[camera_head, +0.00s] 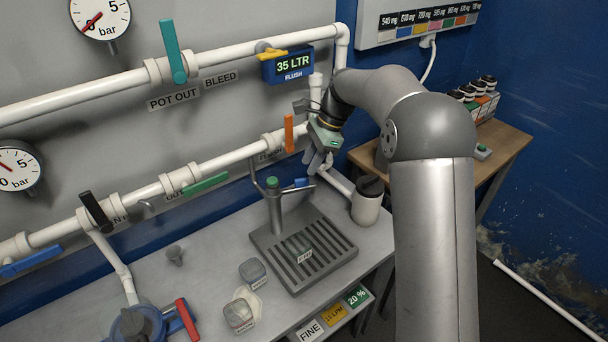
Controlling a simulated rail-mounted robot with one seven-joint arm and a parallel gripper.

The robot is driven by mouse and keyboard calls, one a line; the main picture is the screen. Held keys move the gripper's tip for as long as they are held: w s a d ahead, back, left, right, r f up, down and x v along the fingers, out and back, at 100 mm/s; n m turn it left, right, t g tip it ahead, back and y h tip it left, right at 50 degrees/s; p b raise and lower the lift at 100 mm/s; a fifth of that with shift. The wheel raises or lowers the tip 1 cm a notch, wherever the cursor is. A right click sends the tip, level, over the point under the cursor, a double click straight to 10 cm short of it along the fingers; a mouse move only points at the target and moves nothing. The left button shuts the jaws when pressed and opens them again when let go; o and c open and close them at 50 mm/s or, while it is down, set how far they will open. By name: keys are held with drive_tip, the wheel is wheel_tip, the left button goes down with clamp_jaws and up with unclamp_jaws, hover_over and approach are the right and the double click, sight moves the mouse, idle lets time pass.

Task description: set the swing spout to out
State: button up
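What looks like the swing spout (274,205) is a grey post with a green cap, standing at the back left of the slotted drain tray (262,246). Thin arms reach from its top to the left and right, and a small blue piece (302,182) shows at the right one. My gripper (316,165) points down behind and above the right side of the post, close to the blue piece. I cannot tell whether it touches anything or how far its fingers are apart. A small label (305,256) on the tray is too small to read.
White pipes with coloured valve handles, such as an orange one (289,133) and a green one (206,184), run along the wall behind. A pale canister (367,203) stands right of the tray. My arm fills the right.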

sight(303, 179)
drive_tip(key=shift+p+x, duration=0.35)
drive_tip(key=shift+x, duration=2.4)
drive_tip(key=shift+d, duration=0.1)
clamp_jaws()
